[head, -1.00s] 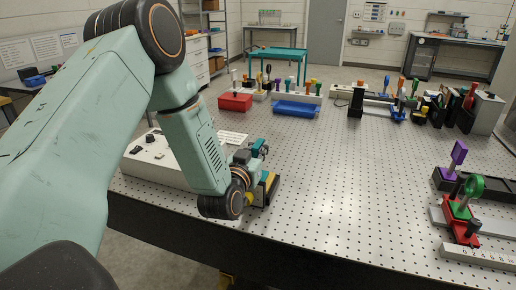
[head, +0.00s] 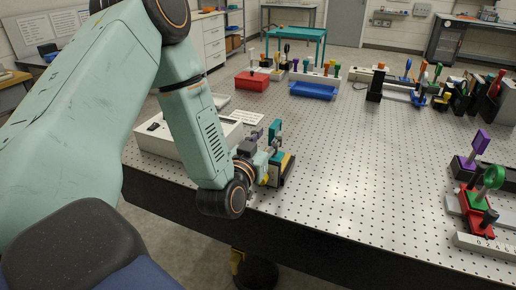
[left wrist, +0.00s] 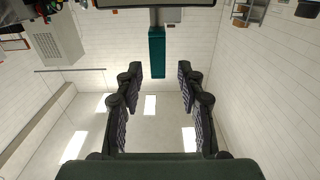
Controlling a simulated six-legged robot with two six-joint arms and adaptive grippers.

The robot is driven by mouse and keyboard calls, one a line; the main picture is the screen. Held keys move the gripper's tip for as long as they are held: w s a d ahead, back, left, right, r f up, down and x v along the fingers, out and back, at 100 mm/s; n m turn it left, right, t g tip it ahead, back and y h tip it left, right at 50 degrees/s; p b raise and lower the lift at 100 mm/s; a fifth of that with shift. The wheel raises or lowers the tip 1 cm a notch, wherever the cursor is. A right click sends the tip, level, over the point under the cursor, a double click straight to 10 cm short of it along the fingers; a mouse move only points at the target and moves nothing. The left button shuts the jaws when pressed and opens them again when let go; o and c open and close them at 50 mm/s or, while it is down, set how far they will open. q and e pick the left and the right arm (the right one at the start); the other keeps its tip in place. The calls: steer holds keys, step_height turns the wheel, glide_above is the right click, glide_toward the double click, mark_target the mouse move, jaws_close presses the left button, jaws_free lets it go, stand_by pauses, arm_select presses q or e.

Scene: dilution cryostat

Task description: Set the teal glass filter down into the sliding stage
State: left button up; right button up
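A teal upright piece, which looks like the glass filter (head: 276,132), stands at the table's near left. It stands in or just behind a black and yellow block (head: 287,168). My left gripper (head: 267,148) is beside it, on its near left side. In the left wrist view the picture is upside down, and my left gripper (left wrist: 157,75) is open, with one finger on each side of the teal piece (left wrist: 157,52) and gaps on both sides. A red carriage (head: 477,208) on a grey rail at the right may be the sliding stage. My right gripper is not in view.
A white control box (head: 180,138) stands left of the gripper. A red box (head: 252,80) and a blue tray (head: 313,90) lie farther back. A purple-handled piece (head: 478,145) and a green ring (head: 492,177) stand at the right. The middle of the table is clear.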

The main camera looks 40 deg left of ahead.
arm_select(q)
steer(key=v, duration=0.6)
steer(key=shift+s, duration=0.15)
steer(key=shift+o, duration=0.2)
steer(key=shift+d, duration=0.15)
stand_by(1.3)
